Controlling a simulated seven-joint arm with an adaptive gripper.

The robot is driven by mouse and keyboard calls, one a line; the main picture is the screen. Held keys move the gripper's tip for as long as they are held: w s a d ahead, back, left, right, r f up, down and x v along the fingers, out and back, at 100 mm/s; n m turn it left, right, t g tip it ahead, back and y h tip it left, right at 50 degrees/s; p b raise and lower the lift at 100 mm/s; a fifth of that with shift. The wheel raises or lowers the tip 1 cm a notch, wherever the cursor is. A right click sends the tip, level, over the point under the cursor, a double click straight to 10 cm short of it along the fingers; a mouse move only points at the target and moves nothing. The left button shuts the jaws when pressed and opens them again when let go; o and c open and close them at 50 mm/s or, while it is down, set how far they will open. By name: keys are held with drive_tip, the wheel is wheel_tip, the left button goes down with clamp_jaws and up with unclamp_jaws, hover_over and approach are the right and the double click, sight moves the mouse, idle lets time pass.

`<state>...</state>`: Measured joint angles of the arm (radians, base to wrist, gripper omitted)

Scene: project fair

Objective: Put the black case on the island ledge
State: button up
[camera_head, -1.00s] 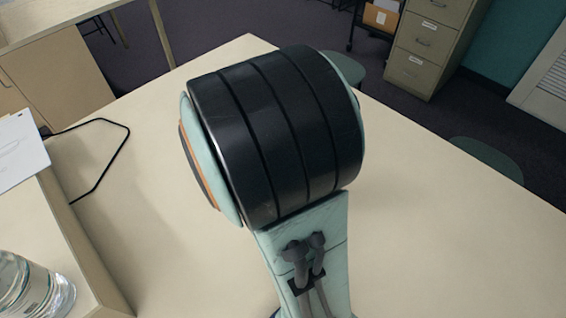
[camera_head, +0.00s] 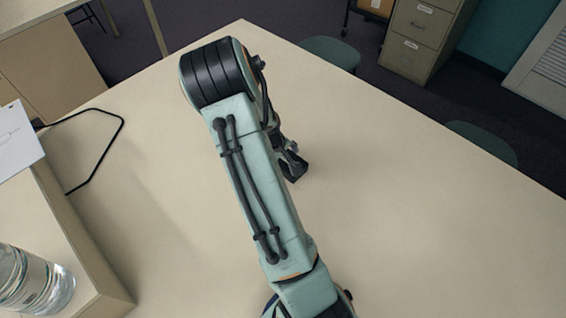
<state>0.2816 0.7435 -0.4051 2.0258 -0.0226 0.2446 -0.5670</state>
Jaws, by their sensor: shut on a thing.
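My gripper (camera_head: 289,154) shows only in part, behind and to the right of my arm's forearm, over the middle of the pale table. It is shut on a small dark block (camera_head: 296,169), which looks like the black case; its outline is hard to separate from the dark fingers. I cannot tell how high it is above the table. A raised pale wooden ledge (camera_head: 85,262) runs along the left side of the table, apart from my gripper. It looks like the island ledge.
A clear water bottle (camera_head: 34,282) and a white sheet (camera_head: 18,146) are on the left ledge. A bent black wire frame (camera_head: 118,135) juts out beside it. The table (camera_head: 430,220) is bare on the right. Stools (camera_head: 331,52) and a filing cabinet (camera_head: 420,38) stand beyond.

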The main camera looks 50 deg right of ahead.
drive_tip(key=shift+w+a+x, duration=0.1)
drive_tip(key=shift+a+x, duration=0.05)
drive_tip(key=shift+x, duration=0.8)
drive_tip(key=shift+w+a+x, duration=0.15)
drive_tip(key=shift+a+x, duration=0.05)
drive_tip(key=shift+x, duration=0.75)
drive_tip(key=shift+f, duration=0.1)
drive_tip(key=shift+f, duration=0.15)
drive_tip(key=o, duration=1.2)
